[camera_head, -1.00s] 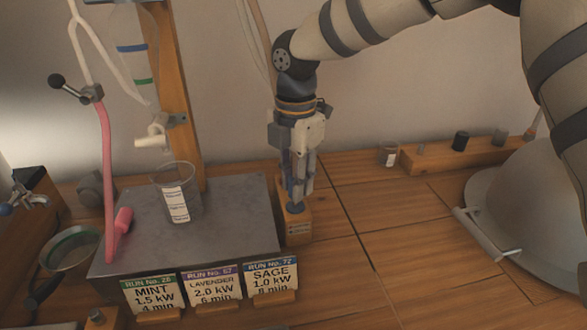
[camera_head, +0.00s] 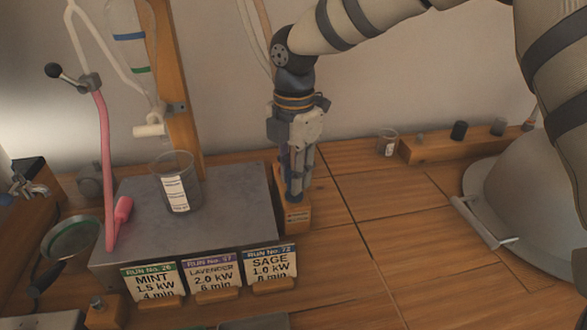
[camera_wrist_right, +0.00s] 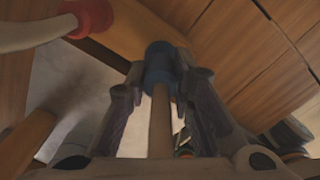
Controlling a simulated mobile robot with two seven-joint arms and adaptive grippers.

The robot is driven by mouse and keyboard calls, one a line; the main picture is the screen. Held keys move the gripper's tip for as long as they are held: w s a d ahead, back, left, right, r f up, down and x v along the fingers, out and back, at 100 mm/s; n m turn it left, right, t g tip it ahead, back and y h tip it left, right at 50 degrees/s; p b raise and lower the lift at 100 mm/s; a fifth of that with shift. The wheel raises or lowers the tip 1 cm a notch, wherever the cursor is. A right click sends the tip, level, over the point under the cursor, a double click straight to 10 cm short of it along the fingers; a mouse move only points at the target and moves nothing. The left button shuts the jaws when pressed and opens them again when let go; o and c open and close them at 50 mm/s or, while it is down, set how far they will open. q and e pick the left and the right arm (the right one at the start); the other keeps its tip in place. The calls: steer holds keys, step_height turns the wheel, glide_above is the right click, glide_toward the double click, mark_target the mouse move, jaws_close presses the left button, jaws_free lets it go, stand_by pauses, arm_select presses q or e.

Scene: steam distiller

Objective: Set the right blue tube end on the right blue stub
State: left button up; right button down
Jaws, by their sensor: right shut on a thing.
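My right gripper (camera_head: 294,190) points down over a small wooden block (camera_head: 297,218) at the right edge of the grey slab. In the right wrist view, its fingers (camera_wrist_right: 160,85) are shut around the blue tube end (camera_wrist_right: 158,72), with a beige tube (camera_wrist_right: 160,125) running from it toward the camera. A darker blue piece (camera_wrist_right: 158,47) lies just beyond the tube end, in line with it and seemingly against the block; it looks like the right blue stub. I cannot tell how far the two overlap. My left gripper is not in view.
A red end piece (camera_wrist_right: 90,15) on a pale tube is close by in the wrist view. A beaker (camera_head: 176,182) stands on the grey slab (camera_head: 235,215), left of the gripper. Label cards (camera_head: 210,276) line its front.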

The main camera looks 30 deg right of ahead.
steer(key=shift+f, duration=0.35)
steer(key=shift+f, duration=0.1)
steer(key=shift+f, duration=0.3)
steer(key=c, duration=1.3)
jaws_free()
steer(key=shift+r+p, duration=0.4)
steer(key=shift+r, duration=3.1)
